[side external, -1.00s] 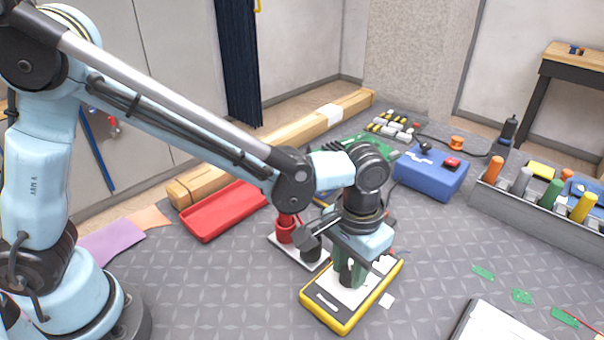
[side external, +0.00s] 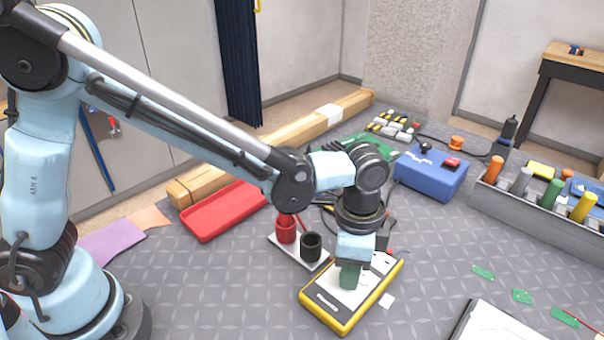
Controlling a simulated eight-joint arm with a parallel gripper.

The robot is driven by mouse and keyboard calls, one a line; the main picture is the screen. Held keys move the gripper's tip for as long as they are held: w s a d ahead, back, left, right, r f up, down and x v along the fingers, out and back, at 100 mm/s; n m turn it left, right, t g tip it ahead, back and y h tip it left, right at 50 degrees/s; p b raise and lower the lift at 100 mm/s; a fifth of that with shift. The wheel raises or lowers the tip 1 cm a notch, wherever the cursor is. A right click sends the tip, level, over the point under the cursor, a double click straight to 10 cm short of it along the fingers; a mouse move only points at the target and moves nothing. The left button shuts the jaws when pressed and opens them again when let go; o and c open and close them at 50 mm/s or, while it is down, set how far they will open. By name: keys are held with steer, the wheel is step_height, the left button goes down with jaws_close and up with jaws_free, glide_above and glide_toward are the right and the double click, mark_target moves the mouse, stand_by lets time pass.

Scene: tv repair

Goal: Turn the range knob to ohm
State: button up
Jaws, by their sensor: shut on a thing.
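A yellow-edged multimeter (side external: 331,303) with a pale face lies flat on the grey patterned mat. My gripper (side external: 350,275) points straight down over the middle of the meter's face, its greenish fingers shut at the face. The range knob is hidden between and under the fingers, so its pointer and markings cannot be seen. The jaws appear closed on the knob. The white labels on the meter are too small to read.
Red and black cups (side external: 311,246) stand on a white plate just left of the meter. A red tray (side external: 222,210) lies farther left. A blue box (side external: 430,175) and a grey rack (side external: 530,224) of coloured handles are to the right.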

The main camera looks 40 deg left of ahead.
steer(key=shift+m, duration=1)
steer(key=o, duration=1.1)
steer(key=shift+c, duration=0.2)
step_height(320, 180, up, 12)
steer(key=s+a+f+n+t, duration=0.1)
steer(key=s+a+n+t, duration=0.1)
steer(key=a+n, duration=0.4)
steer(key=s+a+f+n+t, duration=0.1)
steer(key=s+a+n+t, duration=0.2)
steer(key=a, duration=1.3)
steer(key=n+t, duration=0.2)
steer(key=n, duration=0.2)
steer(key=shift+s+a+f+n, duration=0.15)
steer(key=shift+a+n, duration=0.1)
steer(key=shift+n, duration=0.05)
